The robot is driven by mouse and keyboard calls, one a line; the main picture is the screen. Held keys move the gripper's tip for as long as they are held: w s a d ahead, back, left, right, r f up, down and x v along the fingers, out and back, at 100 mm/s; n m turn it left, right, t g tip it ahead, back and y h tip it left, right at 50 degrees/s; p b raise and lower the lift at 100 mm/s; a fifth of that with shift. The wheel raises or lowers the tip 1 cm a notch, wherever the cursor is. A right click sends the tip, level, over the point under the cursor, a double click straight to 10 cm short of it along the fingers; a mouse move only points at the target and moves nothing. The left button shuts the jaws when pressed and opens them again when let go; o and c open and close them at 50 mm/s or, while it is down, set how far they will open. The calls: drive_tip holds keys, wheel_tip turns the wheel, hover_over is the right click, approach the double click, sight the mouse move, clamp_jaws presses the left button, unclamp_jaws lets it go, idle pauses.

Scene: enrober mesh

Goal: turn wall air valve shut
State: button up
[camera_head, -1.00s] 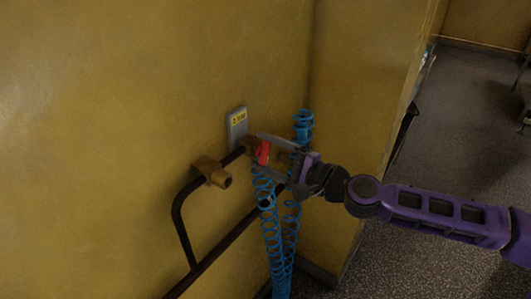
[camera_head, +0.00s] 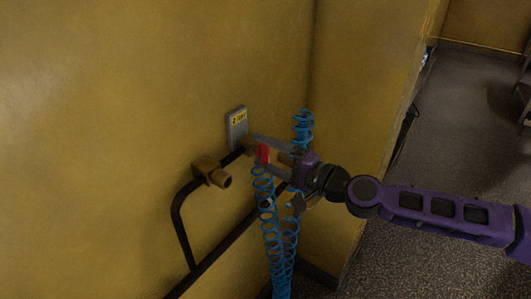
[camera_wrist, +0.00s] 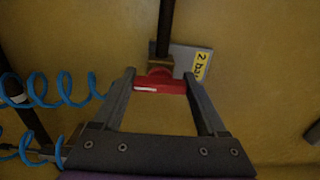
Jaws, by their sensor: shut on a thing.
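The wall air valve has a red handle (camera_head: 263,154) at the end of a black pipe on the yellow wall. In the wrist view the red handle (camera_wrist: 160,86) lies crosswise between my fingertips, in front of a brass body (camera_wrist: 160,67). My gripper (camera_head: 266,152) is shut on the handle, a finger at each end of it; it also shows in the wrist view (camera_wrist: 160,88). The valve's outlet side is partly hidden by my fingers in the head view.
A grey plate with a yellow label (camera_head: 237,127) is on the wall behind the valve. A brass fitting (camera_head: 211,171) sits left on the black pipe (camera_head: 182,222). Blue coiled hose (camera_head: 272,235) hangs just below my gripper. A wall corner stands right; open floor (camera_head: 440,150) lies beyond.

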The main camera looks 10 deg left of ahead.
drive_tip(key=o, duration=1.3)
drive_tip(key=shift+d, duration=0.1)
drive_tip(key=v, duration=1.7)
drive_tip(key=shift+p, duration=0.35)
drive_tip(key=shift+s+d, duration=0.1)
drive_tip(key=shift+s, duration=0.05)
